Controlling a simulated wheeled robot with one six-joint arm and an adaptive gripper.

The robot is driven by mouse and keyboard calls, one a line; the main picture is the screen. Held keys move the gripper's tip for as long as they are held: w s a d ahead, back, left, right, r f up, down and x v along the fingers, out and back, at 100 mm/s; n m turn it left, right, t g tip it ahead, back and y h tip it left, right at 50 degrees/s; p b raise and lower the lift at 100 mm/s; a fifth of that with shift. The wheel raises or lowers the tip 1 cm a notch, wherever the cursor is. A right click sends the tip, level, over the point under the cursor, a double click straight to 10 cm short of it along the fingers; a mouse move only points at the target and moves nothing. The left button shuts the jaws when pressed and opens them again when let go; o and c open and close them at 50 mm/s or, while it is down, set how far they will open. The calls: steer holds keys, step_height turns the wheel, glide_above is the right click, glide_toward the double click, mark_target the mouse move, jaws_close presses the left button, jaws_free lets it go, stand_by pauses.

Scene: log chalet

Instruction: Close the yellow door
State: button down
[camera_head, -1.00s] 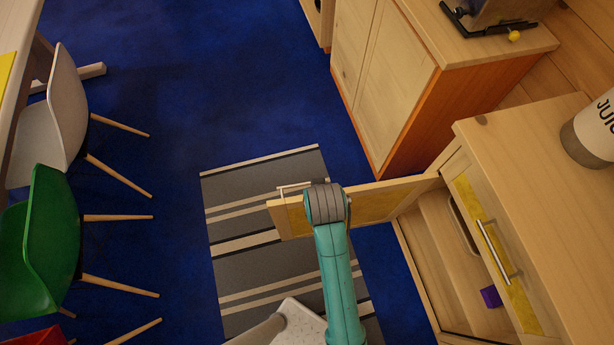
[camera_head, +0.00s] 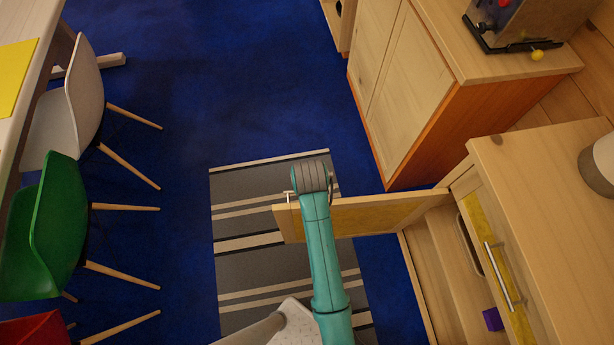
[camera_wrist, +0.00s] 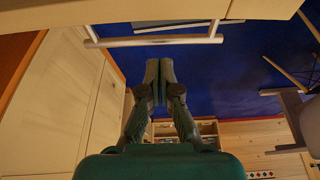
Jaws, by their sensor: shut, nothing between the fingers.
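The yellow door (camera_head: 385,214) stands swung open from the low wooden cabinet, sticking out to the left over the striped rug. Its metal bar handle (camera_wrist: 155,41) runs across the top of the wrist view, below the door's light wooden edge (camera_wrist: 190,12). My gripper (camera_wrist: 159,62) is shut and empty, with its fingertips just beyond and below the handle in that view. I cannot tell whether it touches the door or the handle. In the head view my teal arm crosses in front of the door's free end, and the fingers are hidden.
The cabinet (camera_head: 545,180) has a yellow drawer front (camera_head: 489,245) with a bar handle. A purple block (camera_head: 492,319) lies inside the open compartment. Another wooden cabinet (camera_head: 415,90) stands behind the door.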

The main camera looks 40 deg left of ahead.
steer(key=shift+w+a+f, duration=0.1)
steer(key=shift+w+f, duration=0.05)
steer(key=shift+f, duration=0.45)
steer(key=shift+s+d+f, duration=0.15)
steer(key=shift+s+d, duration=0.05)
steer(key=shift+s, duration=0.05)
steer(key=shift+s+d, duration=1.15)
steer(key=shift+s, duration=0.05)
